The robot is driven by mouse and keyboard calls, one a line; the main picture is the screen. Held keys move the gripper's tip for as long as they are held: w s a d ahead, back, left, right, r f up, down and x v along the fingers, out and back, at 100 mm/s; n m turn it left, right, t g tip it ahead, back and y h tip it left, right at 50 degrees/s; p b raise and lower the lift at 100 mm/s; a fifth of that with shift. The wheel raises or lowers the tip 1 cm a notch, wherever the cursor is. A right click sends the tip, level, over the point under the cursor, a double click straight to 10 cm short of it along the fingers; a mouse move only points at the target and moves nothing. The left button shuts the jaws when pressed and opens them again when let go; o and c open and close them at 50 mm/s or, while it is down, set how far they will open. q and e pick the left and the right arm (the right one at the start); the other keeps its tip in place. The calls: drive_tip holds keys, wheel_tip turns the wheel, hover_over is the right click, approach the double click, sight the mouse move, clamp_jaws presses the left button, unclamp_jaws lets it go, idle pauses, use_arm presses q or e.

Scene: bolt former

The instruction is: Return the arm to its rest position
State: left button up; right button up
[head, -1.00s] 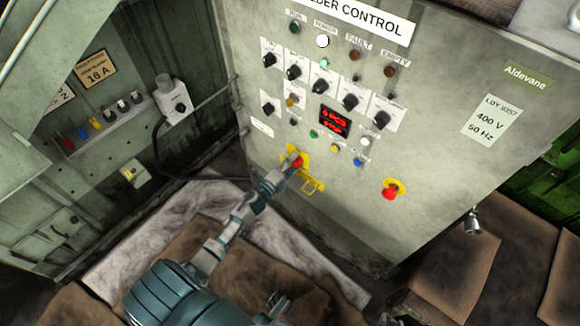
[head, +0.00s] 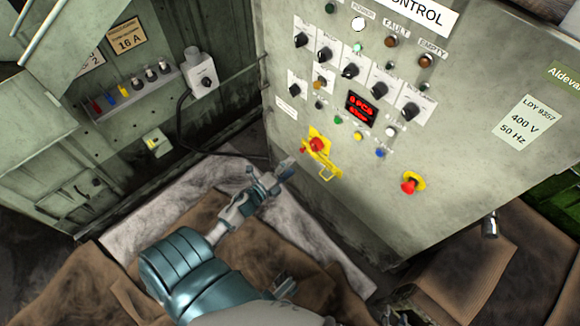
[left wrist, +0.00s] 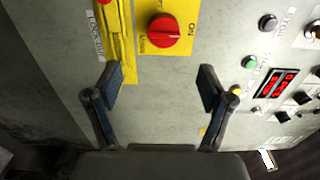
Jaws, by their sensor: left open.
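My left gripper (head: 281,176) is open and empty, in front of the lower left part of the grey control cabinet (head: 330,215). In the left wrist view its two fingers (left wrist: 160,82) stand wide apart with nothing between them but bare panel behind. The red rotary switch (head: 317,145) on its yellow plate is up and right of the gripper in the head view, apart from it. The switch also shows in the left wrist view (left wrist: 163,30), beyond the fingertips.
A red mushroom button (head: 409,186) on a yellow ring sits further right. Knobs, lamps and a red display (head: 361,108) are above. A grey side wall with a shelf of coloured parts (head: 125,95) stands left. Brown cardboard (head: 460,270) lies at lower right.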

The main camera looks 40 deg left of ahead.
idle(0.3)
use_arm(q)
drive_tip(key=s+d+f+n+g+y+p, duration=0.35)
drive_tip(key=s+f+n+g+p, duration=0.35)
drive_tip(key=f+n, duration=0.5)
drive_tip(key=s+d+f+n+g+p, duration=0.1)
drive_tip(key=s+d+f+g, duration=0.2)
drive_tip(key=s, duration=0.4)
drive_tip(key=s+d+f+n+g+h+p, duration=0.1)
drive_tip(key=s+d+f+n+g, duration=0.1)
drive_tip(key=s+d+f, duration=0.3)
drive_tip(key=s+d+f+n+g+h+p, duration=0.1)
drive_tip(key=s+d+f+g, duration=0.2)
drive_tip(key=s, duration=0.7)
drive_tip(key=shift+s+d+f+n+g+p, duration=0.2)
drive_tip(key=shift+d+f+n+g+p, duration=0.2)
drive_tip(key=shift+g, duration=0.3)
use_arm(e)
drive_tip(key=s+d+f+g, duration=0.1)
drive_tip(key=s+f+g, duration=0.1)
drive_tip(key=s+f, duration=0.2)
drive_tip(key=s+d+f+g+h, duration=0.1)
drive_tip(key=s+f, duration=0.4)
drive_tip(key=f, duration=0.5)
drive_tip(key=s+d+f+g, duration=0.1)
drive_tip(key=s+f+g, duration=0.2)
drive_tip(key=f, duration=0.5)
drive_tip(key=shift+s+d+g+h, duration=0.3)
drive_tip(key=shift+s+d+g, duration=0.1)
drive_tip(key=shift+s, duration=0.5)
